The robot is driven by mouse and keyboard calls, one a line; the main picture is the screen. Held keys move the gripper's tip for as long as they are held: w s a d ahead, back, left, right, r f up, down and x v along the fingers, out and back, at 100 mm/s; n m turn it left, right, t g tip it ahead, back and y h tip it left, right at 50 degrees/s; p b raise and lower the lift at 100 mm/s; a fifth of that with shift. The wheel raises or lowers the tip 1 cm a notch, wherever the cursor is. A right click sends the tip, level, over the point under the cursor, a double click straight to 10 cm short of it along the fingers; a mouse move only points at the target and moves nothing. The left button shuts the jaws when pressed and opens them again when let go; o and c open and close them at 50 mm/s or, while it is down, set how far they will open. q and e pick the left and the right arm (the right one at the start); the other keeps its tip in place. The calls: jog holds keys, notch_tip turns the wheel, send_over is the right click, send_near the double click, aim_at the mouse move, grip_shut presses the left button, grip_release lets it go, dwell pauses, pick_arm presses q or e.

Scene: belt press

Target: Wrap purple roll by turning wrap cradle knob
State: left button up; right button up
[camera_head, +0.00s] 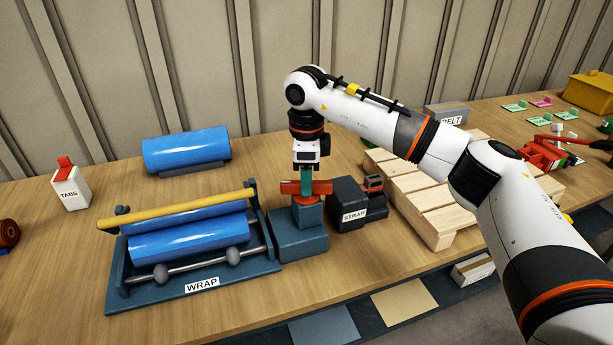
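The wrap cradle (262,262), a dark teal frame labelled WRAP, stands at the front left of the table. Two blue cylinder surfaces (190,238) show in it, under a yellow bar (180,209); I see no purple on them. At its right end is a teal block (299,240) with a red and teal knob (306,187) on top. My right gripper (306,172) points straight down right at this knob. The fingertips are not clear against the knob, so I cannot tell their opening. My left gripper is not in view.
A blue roll (186,149) lies on a stand behind the cradle. A white TABS box (71,187) stands at the left. A dark STRAP device (350,203) and a wooden pallet (440,218) are close on the right.

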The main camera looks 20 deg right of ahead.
notch_tip(320, 180, up, 12)
jog(key=b, duration=0.1)
jog(key=shift+b, duration=0.3)
dwell(1.2)
